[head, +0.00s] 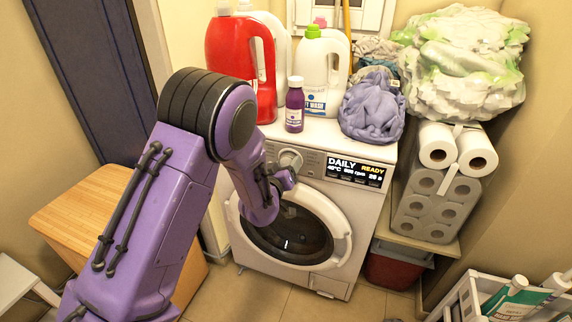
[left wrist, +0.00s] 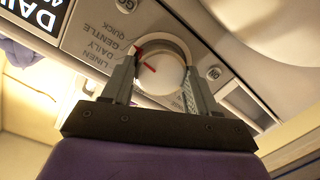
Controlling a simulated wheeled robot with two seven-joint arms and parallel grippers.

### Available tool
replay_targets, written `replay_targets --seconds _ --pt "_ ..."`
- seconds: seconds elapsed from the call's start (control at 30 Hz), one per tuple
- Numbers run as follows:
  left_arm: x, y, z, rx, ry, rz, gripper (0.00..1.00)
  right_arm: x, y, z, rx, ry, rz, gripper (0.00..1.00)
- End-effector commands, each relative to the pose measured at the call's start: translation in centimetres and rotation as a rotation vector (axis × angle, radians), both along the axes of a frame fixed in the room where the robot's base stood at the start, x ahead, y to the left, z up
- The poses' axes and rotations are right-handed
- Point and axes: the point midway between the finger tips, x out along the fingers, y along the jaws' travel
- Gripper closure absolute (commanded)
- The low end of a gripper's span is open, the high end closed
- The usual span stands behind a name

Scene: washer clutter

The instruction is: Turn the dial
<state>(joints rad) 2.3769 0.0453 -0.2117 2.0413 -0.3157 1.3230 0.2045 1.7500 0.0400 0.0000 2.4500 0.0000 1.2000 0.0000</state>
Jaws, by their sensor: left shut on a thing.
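The dial (head: 291,159) is a round, light knob on the front panel of the white washer (head: 345,207). In the left wrist view the dial (left wrist: 160,66) has a red pointer mark, with the words GENTLE, DAILY, QUICK and LINEN beside it. My left gripper (left wrist: 160,75) has one finger on each side of the dial and is shut on it. In the head view my left gripper (head: 283,176) is at the dial, and its fingers are partly hidden by the wrist. The washer display (head: 356,171) reads DAILY and READY. My right gripper is not in view.
A red jug (head: 240,62), a white jug (head: 322,75), a purple bottle (head: 294,106) and lilac cloth (head: 372,108) stand on the washer top. Paper rolls (head: 436,202) are stacked to the right. A wooden cabinet (head: 85,213) is at the left.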

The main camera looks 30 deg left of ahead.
Motion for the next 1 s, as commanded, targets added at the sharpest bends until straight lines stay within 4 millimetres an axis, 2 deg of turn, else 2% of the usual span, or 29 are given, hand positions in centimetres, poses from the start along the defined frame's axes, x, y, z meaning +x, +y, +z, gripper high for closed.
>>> replay_targets --seconds 0.6,1.0 --pt "0.09 -0.13 0.02 0.549 0.129 0.0 0.72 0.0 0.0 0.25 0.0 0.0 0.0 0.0" --pt "0.12 -0.16 0.02 0.761 0.178 0.002 0.72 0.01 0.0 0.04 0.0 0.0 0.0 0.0"
